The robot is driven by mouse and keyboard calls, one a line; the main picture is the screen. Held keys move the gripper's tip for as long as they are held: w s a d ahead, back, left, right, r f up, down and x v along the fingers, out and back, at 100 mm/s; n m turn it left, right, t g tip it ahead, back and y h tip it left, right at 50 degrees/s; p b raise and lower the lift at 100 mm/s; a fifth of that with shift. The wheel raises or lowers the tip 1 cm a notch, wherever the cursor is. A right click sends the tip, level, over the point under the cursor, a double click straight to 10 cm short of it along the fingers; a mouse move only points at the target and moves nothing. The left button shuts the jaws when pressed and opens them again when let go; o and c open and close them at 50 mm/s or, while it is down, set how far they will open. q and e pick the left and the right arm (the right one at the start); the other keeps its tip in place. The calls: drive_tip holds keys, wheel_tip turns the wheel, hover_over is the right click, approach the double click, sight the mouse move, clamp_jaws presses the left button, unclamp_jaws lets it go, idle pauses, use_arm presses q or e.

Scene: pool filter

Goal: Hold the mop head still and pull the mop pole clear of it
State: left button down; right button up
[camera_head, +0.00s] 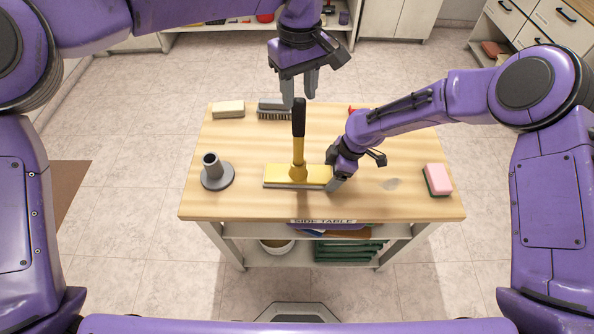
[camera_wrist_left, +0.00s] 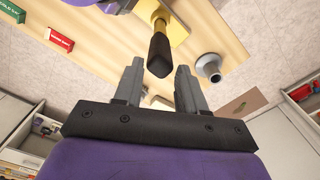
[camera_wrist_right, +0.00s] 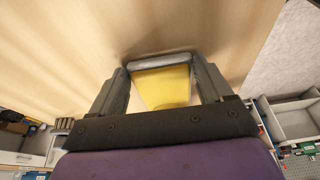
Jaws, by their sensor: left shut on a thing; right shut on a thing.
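The mop head (camera_head: 278,177) is a flat yellow block with a grey underside, lying on the wooden table. The yellow mop pole (camera_head: 298,146) with a black grip stands upright at it; its lower end meets the head, with no gap visible. My left gripper (camera_head: 299,92) is above, its fingertips shut on the black grip's top end (camera_wrist_left: 160,55). My right gripper (camera_head: 336,178) is low at the head's right end, shut on the mop head, which fills the space between its fingers in the right wrist view (camera_wrist_right: 160,90).
A grey round-based tube (camera_head: 217,175) stands left on the side table (camera_head: 400,205). A beige block (camera_head: 229,108) and a grey brush (camera_head: 273,108) lie at the back. A pink and green sponge (camera_head: 437,179) is at the right. The table's front middle is clear.

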drive_tip(key=o, duration=1.1)
use_arm(q)
wheel_tip(320, 180, up, 8)
drive_tip(key=shift+f, duration=0.25)
use_arm(e)
drive_tip(key=v, duration=1.2)
